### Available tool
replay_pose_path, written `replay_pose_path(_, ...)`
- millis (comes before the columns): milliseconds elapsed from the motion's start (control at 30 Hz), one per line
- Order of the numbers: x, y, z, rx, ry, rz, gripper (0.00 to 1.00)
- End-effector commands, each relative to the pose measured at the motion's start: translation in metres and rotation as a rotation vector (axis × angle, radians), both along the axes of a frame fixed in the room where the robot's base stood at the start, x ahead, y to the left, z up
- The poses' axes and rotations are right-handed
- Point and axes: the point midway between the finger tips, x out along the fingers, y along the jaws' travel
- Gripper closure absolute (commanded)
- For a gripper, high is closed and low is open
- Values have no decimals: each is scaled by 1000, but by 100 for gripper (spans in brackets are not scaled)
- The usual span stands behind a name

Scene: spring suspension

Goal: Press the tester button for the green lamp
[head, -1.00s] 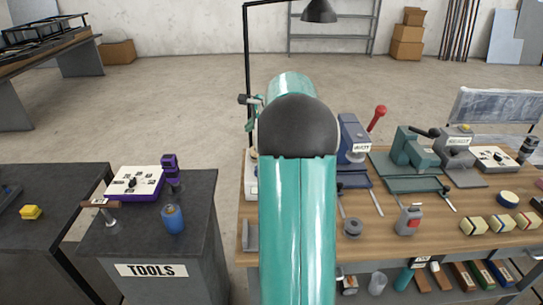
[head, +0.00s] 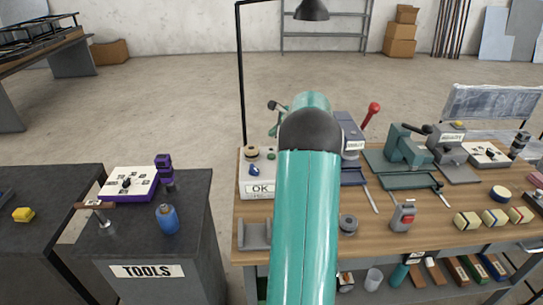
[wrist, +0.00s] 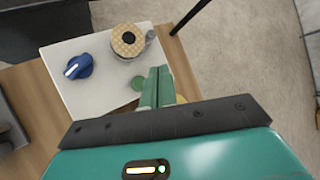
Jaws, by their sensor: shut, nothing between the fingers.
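The white tester box (head: 258,181), labelled OK, stands at the left end of the wooden bench. In the wrist view its white top (wrist: 95,90) carries a blue knob (wrist: 78,66), a tan ring with a black centre (wrist: 128,41), and a small round green piece (wrist: 138,83). I cannot tell whether the green piece is button or lamp. A yellowish piece (wrist: 181,99) is mostly hidden behind my fingers. My gripper (wrist: 160,70) is shut and empty, its tips just right of the green piece in the picture. Contact cannot be told. In the head view my arm hides much of it.
A thin black lamp post (head: 241,80) rises behind the box. A grey bracket (head: 254,235) lies in front of it. Presses and a red-handled lever (head: 372,110) stand to the right. The dark TOOLS cabinet (head: 150,250) is left, across a gap.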

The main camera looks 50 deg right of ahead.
Motion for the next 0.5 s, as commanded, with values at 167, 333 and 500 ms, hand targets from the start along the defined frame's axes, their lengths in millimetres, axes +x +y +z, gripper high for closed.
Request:
replay_pose_path(167, 0, 0, -26, 3, 1, -1, 100)
replay_pose_path(333, 0, 0, -48, 2, 1, 0, 100)
replay_pose_path(500, 0, 0, -63, 1, 1, 0, 100)
